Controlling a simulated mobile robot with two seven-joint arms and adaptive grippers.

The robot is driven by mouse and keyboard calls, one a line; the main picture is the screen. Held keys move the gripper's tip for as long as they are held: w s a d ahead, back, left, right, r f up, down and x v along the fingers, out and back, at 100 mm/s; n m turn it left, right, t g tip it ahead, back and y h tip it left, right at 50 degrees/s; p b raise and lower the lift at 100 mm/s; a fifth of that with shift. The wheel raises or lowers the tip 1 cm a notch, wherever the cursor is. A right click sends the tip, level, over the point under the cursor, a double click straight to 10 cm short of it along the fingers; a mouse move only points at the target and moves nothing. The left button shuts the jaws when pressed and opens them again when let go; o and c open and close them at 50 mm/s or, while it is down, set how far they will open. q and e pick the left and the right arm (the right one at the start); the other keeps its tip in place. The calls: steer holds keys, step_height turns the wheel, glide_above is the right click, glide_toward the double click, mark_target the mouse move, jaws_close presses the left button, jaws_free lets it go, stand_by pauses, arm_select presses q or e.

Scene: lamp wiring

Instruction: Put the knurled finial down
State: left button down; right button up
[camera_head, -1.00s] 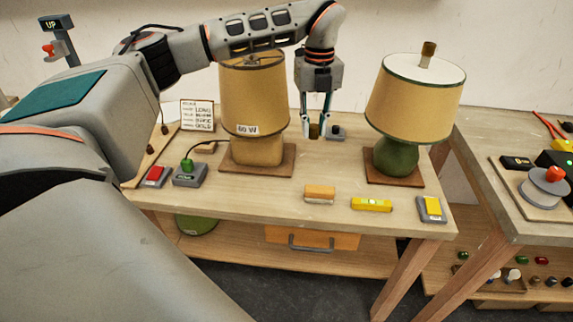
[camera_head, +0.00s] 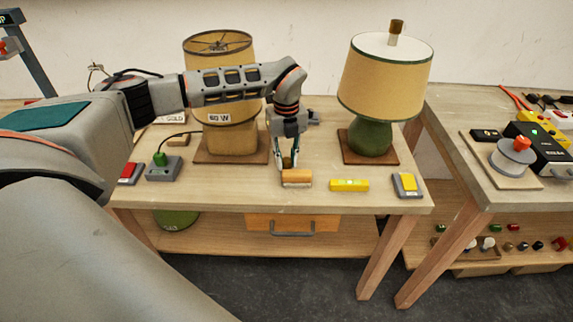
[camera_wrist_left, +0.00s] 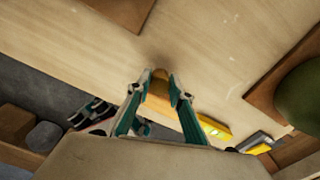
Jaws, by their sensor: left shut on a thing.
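My left gripper (camera_head: 287,164) points down over the front part of the workbench (camera_head: 225,196), just behind an orange-and-cream block. It is shut on the knurled finial (camera_head: 288,159), a small brown-gold cylinder largely covered by the fingers. In the left wrist view the finial (camera_wrist_left: 159,84) sits between the two fingertips (camera_wrist_left: 160,88), close over the wooden top. I cannot tell whether it touches the bench. The left lamp (camera_head: 218,100) has an open shade top with a bare wire frame. The right lamp (camera_head: 385,85) has a similar brown finial (camera_head: 397,27) on top. My right gripper is not in view.
The orange-and-cream block (camera_head: 297,178) is right beside the fingertips. A yellow level (camera_head: 349,185) and a yellow-topped switch (camera_head: 407,185) stand to its right. A grey box with a green knob (camera_head: 163,167) is at left. Bare wood lies left of the gripper.

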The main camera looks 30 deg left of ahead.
arm_select(q)
steer(key=shift+f, duration=1.1)
steer(key=shift+f, duration=0.15)
steer(key=c, duration=1.8)
jaws_free()
